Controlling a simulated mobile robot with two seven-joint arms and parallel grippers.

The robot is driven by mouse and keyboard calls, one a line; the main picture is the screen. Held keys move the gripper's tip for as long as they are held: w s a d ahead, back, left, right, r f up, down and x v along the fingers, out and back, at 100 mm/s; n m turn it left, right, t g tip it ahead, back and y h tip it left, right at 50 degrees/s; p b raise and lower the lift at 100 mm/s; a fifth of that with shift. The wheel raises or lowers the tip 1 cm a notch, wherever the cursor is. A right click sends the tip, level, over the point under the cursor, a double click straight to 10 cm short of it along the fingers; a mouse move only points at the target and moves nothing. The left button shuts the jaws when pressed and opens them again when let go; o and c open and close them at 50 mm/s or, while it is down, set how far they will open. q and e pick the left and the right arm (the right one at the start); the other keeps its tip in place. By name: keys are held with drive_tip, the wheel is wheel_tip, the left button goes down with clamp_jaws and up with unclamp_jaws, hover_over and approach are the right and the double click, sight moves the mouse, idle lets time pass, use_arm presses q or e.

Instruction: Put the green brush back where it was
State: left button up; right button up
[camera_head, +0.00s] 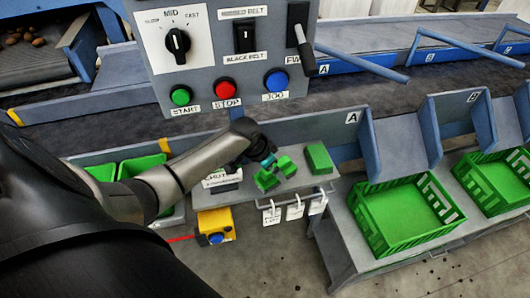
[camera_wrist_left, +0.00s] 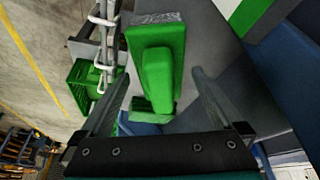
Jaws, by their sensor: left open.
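The green brush (camera_wrist_left: 157,72), a block with a raised handle and a grey, bristle-like end, lies in front of my left gripper in the left wrist view. My left gripper (camera_wrist_left: 162,78) is open, with its fingers on either side of the handle and gaps visible. In the head view my left gripper (camera_head: 267,160) is over the small grey shelf, right at green pieces that look like the brush (camera_head: 267,180); it partly hides them. A separate green block (camera_head: 318,158) lies to their right on the shelf. Whether the brush touches the shelf is unclear. My right gripper is not in view.
The control panel (camera_head: 225,50) with knob and buttons stands behind my arm. A rail with white tags (camera_head: 294,211) runs along the shelf's front edge. A yellow button box (camera_head: 215,222) is at lower left. Green crates (camera_head: 405,212) stand at right, green bins (camera_head: 142,167) at left.

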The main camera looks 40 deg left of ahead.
use_arm(q)
drive_tip(key=p+v, duration=0.2)
drive_tip(key=v, duration=0.7)
drive_tip(key=shift+r, duration=0.35)
drive_tip(key=shift+s, duration=0.1)
drive_tip(key=s+d+f, duration=0.2)
drive_tip(key=s+d, duration=0.6)
drive_tip(key=d, duration=0.1)
drive_tip(key=s+d+r+n+y, duration=0.1)
drive_tip(key=s+d+r, duration=0.1)
drive_tip(key=s, duration=0.4)
drive_tip(key=s+d+r+n, duration=0.1)
drive_tip(key=s+d+r, duration=0.1)
drive_tip(key=s, duration=0.3)
wheel_tip(320, 180, down, 27)
drive_tip(key=s+g+b, duration=0.2)
drive_tip(key=b, duration=0.2)
drive_tip(key=s+a+f+b, duration=0.1)
drive_tip(key=s+f+b, duration=0.1)
drive_tip(key=s+f, duration=0.5)
drive_tip(key=s+a+f+g+b, duration=0.1)
drive_tip(key=s+f+b, duration=0.2)
drive_tip(key=s+f, duration=0.5)
wheel_tip(320, 180, down, 3)
drive_tip(key=shift+a+f+m, duration=0.2)
drive_tip(key=shift+a+m, duration=0.2)
